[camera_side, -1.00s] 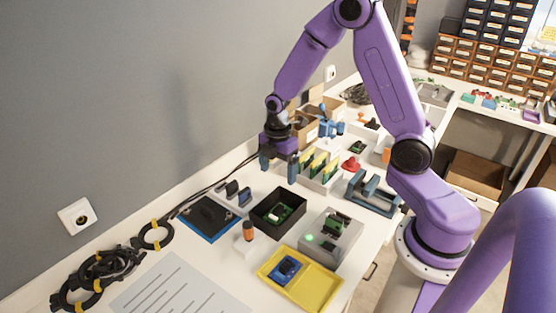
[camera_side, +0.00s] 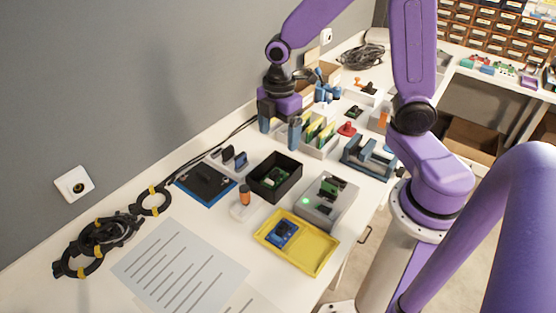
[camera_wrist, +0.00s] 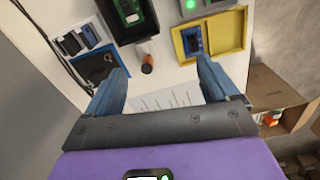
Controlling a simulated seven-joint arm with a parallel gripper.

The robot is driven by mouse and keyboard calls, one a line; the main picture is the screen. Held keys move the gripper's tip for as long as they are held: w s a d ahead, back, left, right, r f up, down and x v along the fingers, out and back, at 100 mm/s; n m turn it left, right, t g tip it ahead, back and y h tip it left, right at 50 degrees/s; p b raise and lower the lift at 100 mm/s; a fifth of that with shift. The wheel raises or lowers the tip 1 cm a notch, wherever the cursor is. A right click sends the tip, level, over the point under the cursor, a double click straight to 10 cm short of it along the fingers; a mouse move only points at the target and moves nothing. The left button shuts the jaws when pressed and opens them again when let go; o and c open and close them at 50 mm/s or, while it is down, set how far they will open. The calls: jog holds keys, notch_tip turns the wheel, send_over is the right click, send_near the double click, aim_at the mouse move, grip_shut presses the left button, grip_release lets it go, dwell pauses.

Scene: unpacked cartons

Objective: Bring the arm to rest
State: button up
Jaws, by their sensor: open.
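My gripper (camera_side: 280,130) is open and empty in the side view, held above the back of the bench near the wall. Its two blue fingers point down, behind the black bin (camera_side: 289,164) that holds a green board. In the wrist view my gripper (camera_wrist: 160,88) shows both fingers spread wide with nothing between them. Beyond the fingertips lie an orange-capped bottle (camera_wrist: 147,62) and the white bench top.
A yellow tray (camera_side: 320,262) with a blue board sits at the bench's front edge, beside a grey fixture (camera_side: 346,213) with a green light. A blue mat (camera_side: 207,201), coiled cables (camera_side: 100,240) and a printed sheet (camera_side: 180,262) lie left. A blue-grey stand (camera_side: 368,158) is right.

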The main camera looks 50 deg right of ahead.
jog(key=s+a+r+m, duration=0.1)
jog(key=s+r+m, duration=0.1)
jog(key=s, duration=0.8)
jog(key=s+a+r+m, duration=0.1)
jog(key=s+r+m, duration=0.1)
jog(key=s, duration=0.7)
jog(key=shift+s+a+r, duration=0.3)
jog(key=shift+s+r, duration=0.05)
jog(key=shift+r, duration=0.4)
